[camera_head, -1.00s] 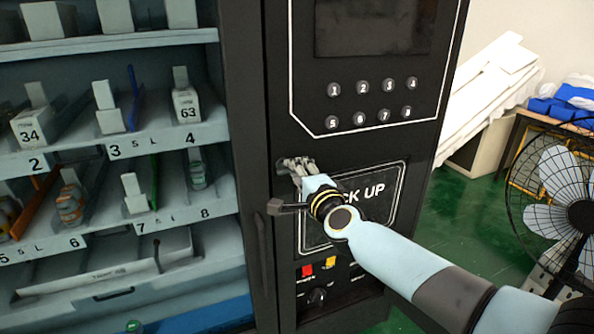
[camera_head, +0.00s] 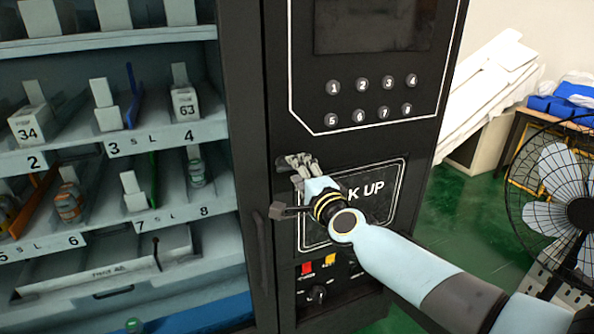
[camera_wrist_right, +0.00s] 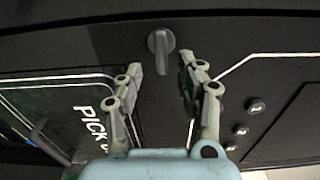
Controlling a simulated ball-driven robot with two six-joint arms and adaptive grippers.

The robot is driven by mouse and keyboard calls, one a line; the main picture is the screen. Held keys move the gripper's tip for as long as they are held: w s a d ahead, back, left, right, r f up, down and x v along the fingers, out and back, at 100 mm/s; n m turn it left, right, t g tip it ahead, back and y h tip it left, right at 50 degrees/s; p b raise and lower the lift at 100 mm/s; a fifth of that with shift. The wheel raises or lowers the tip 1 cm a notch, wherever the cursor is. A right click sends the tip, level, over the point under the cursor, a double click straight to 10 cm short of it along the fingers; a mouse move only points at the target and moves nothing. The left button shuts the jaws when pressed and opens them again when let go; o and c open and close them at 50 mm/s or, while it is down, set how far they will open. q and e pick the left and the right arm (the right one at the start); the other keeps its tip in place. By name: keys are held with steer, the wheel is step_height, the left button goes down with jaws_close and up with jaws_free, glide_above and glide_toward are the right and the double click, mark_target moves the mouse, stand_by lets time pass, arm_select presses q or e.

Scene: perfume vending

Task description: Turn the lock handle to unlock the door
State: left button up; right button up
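The lock handle (camera_wrist_right: 160,45) is a small grey knob with a raised grip on the black front of the vending machine. In the right wrist view it lies just beyond my right fingertips, in line with the gap between them. My right gripper (camera_wrist_right: 162,76) is open with nothing between its fingers. It also shows in the head view (camera_head: 298,162), close to the machine front above the PICK UP panel (camera_head: 376,200). My left gripper is not in view.
The shelf side of the machine (camera_head: 105,148) holds several small bottles and boxes on the left. Numbered buttons (camera_head: 361,87) sit above my right gripper. A fan (camera_head: 560,200) stands at the right, with green floor between it and the machine.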

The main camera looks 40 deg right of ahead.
steer(key=v, duration=1.1)
steer(key=s+a+f+n+g+y+b, duration=0.1)
steer(key=s+f+n+g+b, duration=0.2)
steer(key=f, duration=1)
steer(key=s+a+f+n+g+y+b, duration=0.1)
steer(key=s+f+n+g+b, duration=0.3)
steer(key=f, duration=1)
steer(key=s+a+f+n+y+b, duration=0.15)
steer(key=s+f+b, duration=0.4)
steer(key=f, duration=0.75)
steer(key=s+a+f+n+g+b, duration=0.15)
steer(key=s+f+n+g, duration=0.45)
steer(key=s+f, duration=0.85)
steer(key=s+f+n+g, duration=0.2)
steer(key=s+n, duration=0.1)
steer(key=s, duration=0.5)
steer(key=s+f+n+g, duration=0.1)
steer(key=s+f+n, duration=0.2)
steer(key=s, duration=0.5)
steer(key=shift+d+n+g, duration=0.35)
steer(key=shift+g, duration=0.05)
